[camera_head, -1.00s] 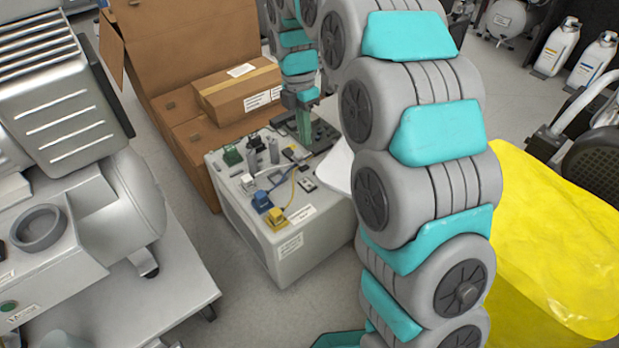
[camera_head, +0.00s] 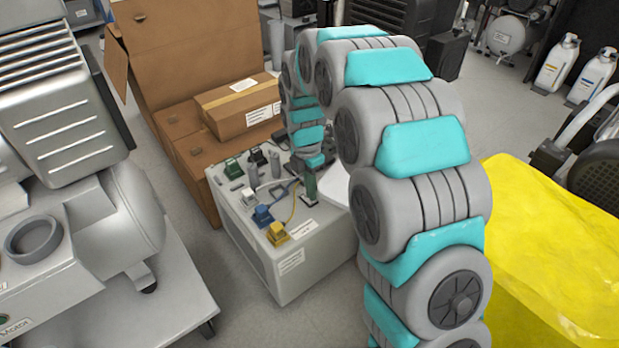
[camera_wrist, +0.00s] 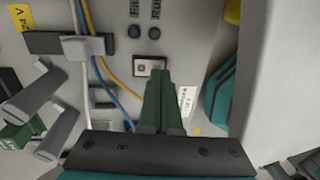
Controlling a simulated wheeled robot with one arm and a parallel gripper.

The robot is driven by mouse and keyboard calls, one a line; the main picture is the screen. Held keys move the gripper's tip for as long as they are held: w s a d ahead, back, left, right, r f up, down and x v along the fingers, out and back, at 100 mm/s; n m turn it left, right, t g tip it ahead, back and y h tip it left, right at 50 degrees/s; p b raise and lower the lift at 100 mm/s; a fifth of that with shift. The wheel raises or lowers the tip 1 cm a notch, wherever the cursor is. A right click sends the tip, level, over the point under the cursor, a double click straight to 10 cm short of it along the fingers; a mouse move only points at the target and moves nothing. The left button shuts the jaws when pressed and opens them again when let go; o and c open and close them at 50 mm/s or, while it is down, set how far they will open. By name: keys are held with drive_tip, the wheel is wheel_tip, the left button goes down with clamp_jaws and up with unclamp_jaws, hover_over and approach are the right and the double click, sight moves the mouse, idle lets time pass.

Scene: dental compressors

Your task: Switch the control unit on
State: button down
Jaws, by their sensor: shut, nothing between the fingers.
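The control unit (camera_head: 290,268) is a pale grey box with coloured connectors and levers on its top, left of my arm in the head view. In the head view the gripper (camera_head: 310,194) is over the right part of the box top.
Blue and yellow cables (camera_wrist: 97,50) run left of the fingers. Grey levers (camera_wrist: 57,134) stand at the lower left. Cardboard boxes (camera_head: 237,107) stand behind the unit, a compressor (camera_head: 133,215) at left, and a yellow-covered block (camera_head: 555,250) at right.

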drive_tip(key=shift+f, duration=0.45)
drive_tip(key=shift+d, duration=0.1)
drive_tip(key=shift+s+f, duration=0.1)
drive_tip(key=shift+f, duration=0.05)
idle(0.4)
drive_tip(key=shift+w+a+r+p, duration=0.25)
drive_tip(key=shift+w+a+p, duration=0.15)
drive_tip(key=shift+w, duration=0.3)
wheel_tip(320, 180, up, 8)
drive_tip(key=shift+w+a+p, duration=0.2)
drive_tip(key=shift+w+p, duration=0.1)
drive_tip(key=shift+p, duration=0.05)
drive_tip(key=shift+f, duration=0.15)
